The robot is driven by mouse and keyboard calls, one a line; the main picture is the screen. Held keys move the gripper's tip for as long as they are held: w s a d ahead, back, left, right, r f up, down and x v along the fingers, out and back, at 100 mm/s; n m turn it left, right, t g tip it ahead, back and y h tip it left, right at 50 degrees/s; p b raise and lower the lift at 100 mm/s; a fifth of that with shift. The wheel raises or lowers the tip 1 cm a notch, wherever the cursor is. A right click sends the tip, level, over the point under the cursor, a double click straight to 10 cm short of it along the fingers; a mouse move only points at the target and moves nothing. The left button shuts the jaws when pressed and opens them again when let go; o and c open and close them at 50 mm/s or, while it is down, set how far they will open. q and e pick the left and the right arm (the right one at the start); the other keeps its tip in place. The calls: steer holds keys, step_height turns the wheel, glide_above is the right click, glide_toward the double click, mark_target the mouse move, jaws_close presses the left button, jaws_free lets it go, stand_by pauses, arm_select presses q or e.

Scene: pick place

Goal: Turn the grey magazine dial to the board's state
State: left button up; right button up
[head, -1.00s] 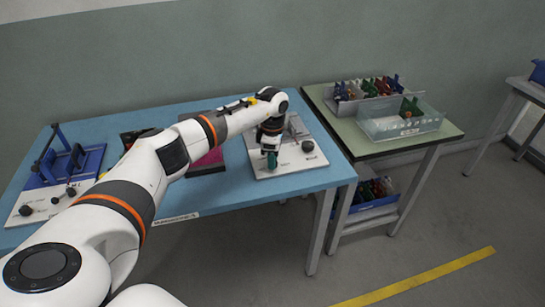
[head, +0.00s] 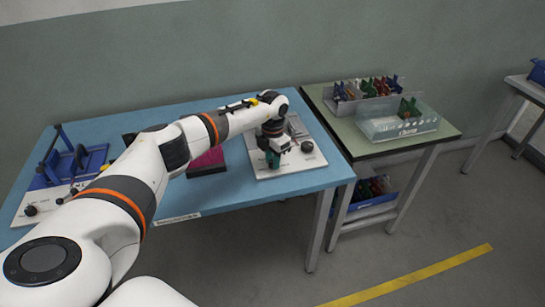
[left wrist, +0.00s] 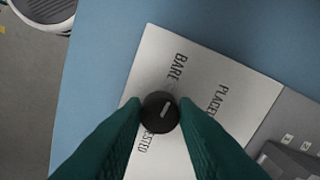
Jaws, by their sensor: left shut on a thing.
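My left gripper (head: 273,161) is over the white panel (head: 262,171) at the right end of the blue table. In the left wrist view its two green fingers (left wrist: 160,115) are shut on a round dark dial (left wrist: 157,112) with a short white mark. The mark slants to the upper right, roughly toward the word PLACED. BARE is printed above the dial, and a partly hidden word ending in STED lies below it. In the head view the fingers hide the dial. My right gripper is not in view.
Another black knob (head: 307,146) stands on the same panel, right of the gripper. A dark block with a magenta top (head: 207,161) lies left of the panel. A blue fixture (head: 80,160) stands at the far left. A green-topped table with bins (head: 400,118) is at the right.

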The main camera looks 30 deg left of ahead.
arm_select(q)
steer(key=shift+w+r+n, duration=0.1)
steer(key=shift+r+n, duration=0.05)
steer(key=shift+n, duration=0.35)
steer(key=o, duration=1)
step_height(320, 180, up, 12)
steer(key=shift+f+b, duration=0.1)
steer(key=shift+b, duration=0.3)
